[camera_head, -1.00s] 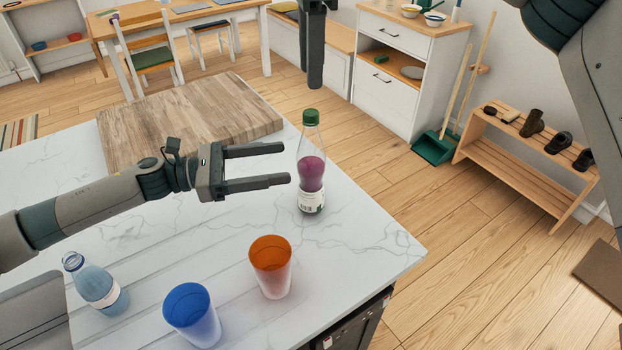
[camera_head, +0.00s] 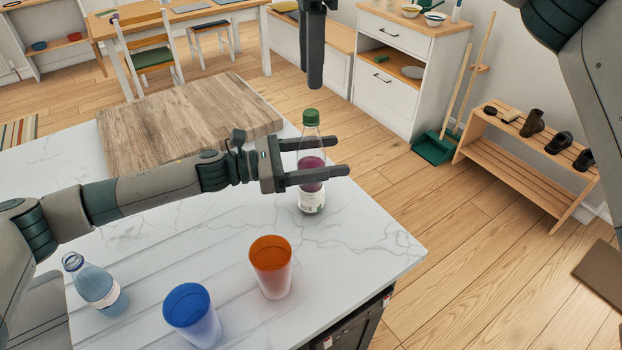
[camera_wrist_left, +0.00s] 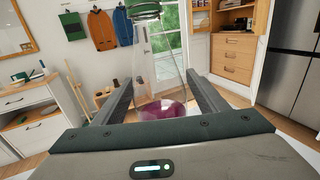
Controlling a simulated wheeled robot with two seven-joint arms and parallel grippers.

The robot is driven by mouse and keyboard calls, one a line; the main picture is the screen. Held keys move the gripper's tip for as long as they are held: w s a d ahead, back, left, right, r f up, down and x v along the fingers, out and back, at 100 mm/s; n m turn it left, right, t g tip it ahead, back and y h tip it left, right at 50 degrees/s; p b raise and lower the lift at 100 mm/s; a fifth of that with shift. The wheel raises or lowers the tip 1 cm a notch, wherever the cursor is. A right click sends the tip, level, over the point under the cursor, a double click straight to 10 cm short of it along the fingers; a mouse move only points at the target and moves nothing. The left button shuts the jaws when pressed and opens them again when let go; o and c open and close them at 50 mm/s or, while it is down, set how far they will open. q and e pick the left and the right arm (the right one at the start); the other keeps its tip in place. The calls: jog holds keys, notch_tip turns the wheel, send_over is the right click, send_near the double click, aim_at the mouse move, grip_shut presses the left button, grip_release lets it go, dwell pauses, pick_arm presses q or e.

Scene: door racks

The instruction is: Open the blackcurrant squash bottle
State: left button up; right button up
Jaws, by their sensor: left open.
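The blackcurrant squash bottle (camera_head: 311,197) stands upright on the marble counter, with a green cap (camera_head: 311,116), clear upper part and purple drink inside. My left gripper (camera_head: 346,162) is open, with its fingers on either side of the bottle's middle, below the cap. In the left wrist view the bottle (camera_wrist_left: 162,107) rises between the two fingers, with gaps beside it, and its green cap (camera_wrist_left: 143,9) is at the top edge. My right gripper (camera_head: 314,80) hangs pointing down above and beyond the bottle; whether its jaws are apart does not show.
An orange cup (camera_head: 270,267), a blue cup (camera_head: 191,315) and a small clear blue bottle (camera_head: 97,285) stand on the counter (camera_head: 355,265) nearer me. A wooden board (camera_head: 185,120) lies at the back left. The counter's right edge is close to the squash bottle.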

pick_arm(q)
grip_shut()
dwell(0.3)
pick_arm(e)
jog(key=shift+m, duration=0.3)
